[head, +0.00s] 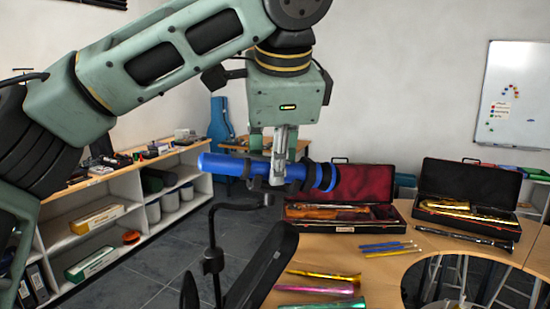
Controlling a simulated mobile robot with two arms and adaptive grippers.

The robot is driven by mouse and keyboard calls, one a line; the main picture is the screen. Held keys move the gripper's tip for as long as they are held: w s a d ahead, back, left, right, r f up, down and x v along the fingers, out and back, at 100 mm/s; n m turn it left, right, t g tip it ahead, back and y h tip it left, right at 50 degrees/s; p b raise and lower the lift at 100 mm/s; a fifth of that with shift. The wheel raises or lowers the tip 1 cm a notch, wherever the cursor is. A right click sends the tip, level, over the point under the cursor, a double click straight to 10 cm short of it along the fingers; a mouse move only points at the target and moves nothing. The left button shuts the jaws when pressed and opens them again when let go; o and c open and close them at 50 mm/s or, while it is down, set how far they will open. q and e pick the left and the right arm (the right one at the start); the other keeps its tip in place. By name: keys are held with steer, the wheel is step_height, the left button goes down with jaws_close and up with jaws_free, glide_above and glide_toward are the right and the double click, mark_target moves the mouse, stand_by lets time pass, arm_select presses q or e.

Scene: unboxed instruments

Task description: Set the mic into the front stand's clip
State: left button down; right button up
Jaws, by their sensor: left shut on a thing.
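My left gripper (283,172) reaches in from above and is shut on a blue mic (226,167). The mic lies nearly level, its long plain end to the left and its other end at the right of the fingers. A black stand (213,262) rises below it, with a thin arm bending right to just under the mic. Dark parts around the mic near the fingers hide the clip, and I cannot tell whether it touches the mic. My right gripper is not in view.
A dark flat panel (264,266) stands beside the stand. The wooden table (395,268) holds an open case with a violin (328,213), another with a brass instrument (463,208), blue sticks and colored tubes. White shelves (130,215) line the left wall.

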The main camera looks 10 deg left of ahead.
arm_select(q)
steer(key=shift+f, duration=0.15)
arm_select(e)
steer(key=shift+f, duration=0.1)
arm_select(q)
steer(key=c, duration=1.5)
jaws_free()
steer(key=shift+s, duration=0.15)
steer(key=shift+o, duration=0.7)
steer(key=shift+w, duration=0.2)
steer(key=shift+a+f, duration=0.1)
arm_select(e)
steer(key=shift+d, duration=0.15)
arm_select(q)
steer(key=v, duration=1.2)
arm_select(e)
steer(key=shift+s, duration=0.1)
